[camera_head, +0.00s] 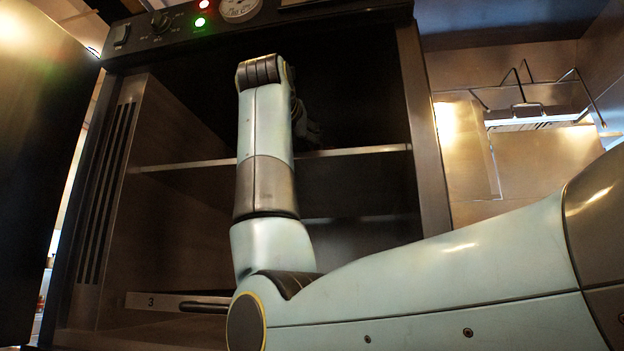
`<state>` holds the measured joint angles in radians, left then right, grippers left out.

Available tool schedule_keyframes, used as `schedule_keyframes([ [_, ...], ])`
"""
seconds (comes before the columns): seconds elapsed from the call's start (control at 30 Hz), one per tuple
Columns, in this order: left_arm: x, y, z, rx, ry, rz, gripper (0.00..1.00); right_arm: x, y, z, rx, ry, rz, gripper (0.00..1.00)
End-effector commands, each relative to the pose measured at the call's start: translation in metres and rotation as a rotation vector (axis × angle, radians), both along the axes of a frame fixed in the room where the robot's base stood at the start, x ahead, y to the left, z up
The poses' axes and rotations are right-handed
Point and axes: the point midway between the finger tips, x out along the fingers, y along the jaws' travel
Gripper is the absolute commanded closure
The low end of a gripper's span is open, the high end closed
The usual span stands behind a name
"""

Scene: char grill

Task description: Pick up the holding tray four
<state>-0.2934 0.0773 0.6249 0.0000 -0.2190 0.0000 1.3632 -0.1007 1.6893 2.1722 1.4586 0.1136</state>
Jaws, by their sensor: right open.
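My right arm comes in from the right and reaches up into an open dark cabinet (417,130). My right gripper (306,126) is inside the upper part of the cabinet, above a shelf edge (365,151). It is dark and mostly hidden behind my own wrist; it is open. I cannot make out a tray marked four; the space around the gripper is very dark and my arm covers part of it. A tray marked "3" (150,301) with a dark handle (205,307) sits low in the cabinet, partly behind my arm. My left gripper is not in view.
A control panel (160,24) with knobs, red and green lights and a gauge runs above the opening. A dark open door panel (40,150) stands at the left. A second shelf edge (362,218) shows lower down. A wire rack (535,115) is at the right.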

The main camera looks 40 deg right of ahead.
Motion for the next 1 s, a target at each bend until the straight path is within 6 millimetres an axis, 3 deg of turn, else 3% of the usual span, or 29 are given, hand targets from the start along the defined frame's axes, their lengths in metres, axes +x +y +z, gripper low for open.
schedule_keyframes([
  [0.03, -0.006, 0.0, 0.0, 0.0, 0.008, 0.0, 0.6, 0.0, 0.0, 0.0, 0.0, 0.0, 0.0, 0.41],
  [0.2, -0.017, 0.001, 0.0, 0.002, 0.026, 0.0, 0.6, 0.0, 0.0, 0.0, 0.0, 0.001, 0.0, 0.63],
  [0.5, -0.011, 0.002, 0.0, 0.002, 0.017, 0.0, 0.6, 0.0, 0.0, 0.0, 0.0, 0.0, 0.0, 1.0],
  [1.0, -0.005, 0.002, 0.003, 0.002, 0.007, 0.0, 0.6, 0.0, 0.0, 0.01, -0.002, -0.003, 0.0, 1.0],
])
